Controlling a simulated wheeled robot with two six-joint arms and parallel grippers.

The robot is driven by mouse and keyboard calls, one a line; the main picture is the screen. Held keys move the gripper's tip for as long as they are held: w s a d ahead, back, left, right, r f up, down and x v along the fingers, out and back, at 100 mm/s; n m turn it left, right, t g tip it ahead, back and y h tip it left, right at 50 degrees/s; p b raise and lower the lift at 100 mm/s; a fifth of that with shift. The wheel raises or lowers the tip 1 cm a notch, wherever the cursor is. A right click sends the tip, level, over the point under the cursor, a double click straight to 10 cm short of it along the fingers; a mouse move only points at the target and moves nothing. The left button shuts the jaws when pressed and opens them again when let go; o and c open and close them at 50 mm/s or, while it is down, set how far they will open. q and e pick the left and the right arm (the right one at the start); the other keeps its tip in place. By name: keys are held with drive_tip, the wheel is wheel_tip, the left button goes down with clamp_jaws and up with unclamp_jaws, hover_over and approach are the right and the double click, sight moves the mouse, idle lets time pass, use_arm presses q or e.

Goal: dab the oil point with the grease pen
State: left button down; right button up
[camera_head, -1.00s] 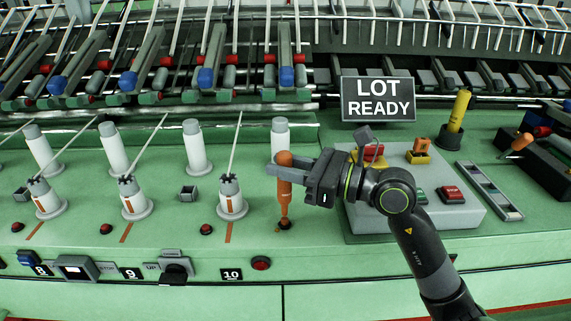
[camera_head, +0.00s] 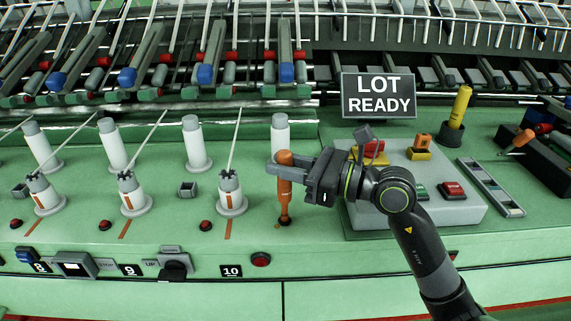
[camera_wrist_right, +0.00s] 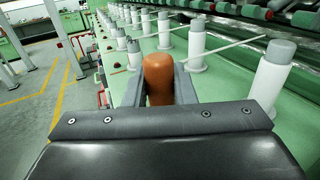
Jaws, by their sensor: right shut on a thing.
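My right gripper (camera_head: 282,170) is shut on the orange grease pen (camera_head: 285,190), which stands upright with its narrow end down. The pen's lower end is at the dark oil point (camera_head: 285,222) on the green deck; whether it touches is too small to tell. In the right wrist view the pen's rounded orange top (camera_wrist_right: 158,78) sits between the two fingers (camera_wrist_right: 160,88); its lower part is hidden there. My left gripper is in neither view.
White spools (camera_head: 231,195) stand on the deck to the left. A grey control box (camera_head: 465,208) with buttons is at right, under my right arm. A LOT READY sign (camera_head: 378,97) stands behind it. A yellow stick (camera_head: 460,107) stands in a dark holder.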

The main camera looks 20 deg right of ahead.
sight(286, 152)
drive_tip(key=shift+f, duration=0.15)
idle(0.3)
drive_tip(key=shift+r+p, duration=1.5)
drive_tip(key=shift+r, duration=0.35)
drive_tip(key=shift+f, duration=0.15)
drive_tip(key=shift+f+b, duration=1.45)
drive_tip(key=shift+f, duration=0.3)
drive_tip(key=shift+r, duration=0.15)
